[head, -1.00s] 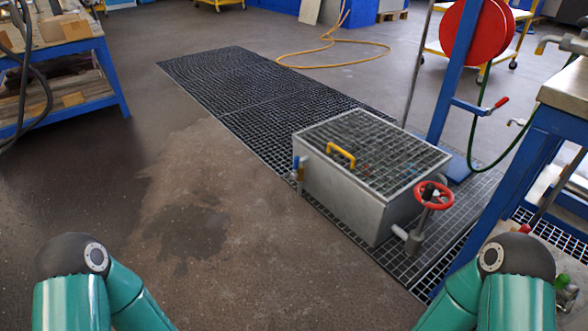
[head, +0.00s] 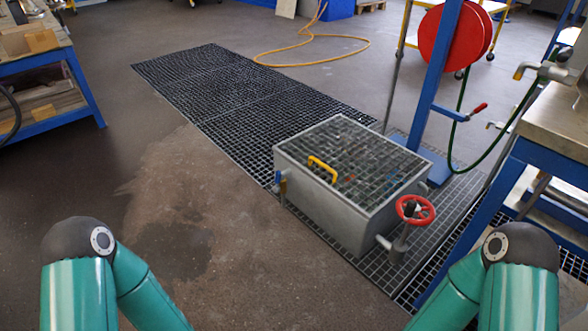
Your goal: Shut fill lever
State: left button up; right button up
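A grey metal tank (head: 325,212) with a grated top stands on the floor grating. A small valve with a blue handle (head: 278,178) sits at its left corner. A red handwheel (head: 416,209) stands on a valve at its right corner. A red-tipped lever (head: 480,107) sticks out from the blue post of the hose reel behind the tank. The frames do not show which of these is the fill lever. Only my teal arm links show at the bottom left and right; both grippers are out of view.
A blue-framed bench (head: 500,190) with a tap (head: 545,72) stands at the right. A blue workbench (head: 62,100) is at the left. A yellow hose (head: 300,47) lies on the floor behind. The floor left of the tank is open, with a wet patch (head: 165,245).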

aim_at(277, 189)
jog(key=i, duration=1.6)
jog(key=u, duration=0.75)
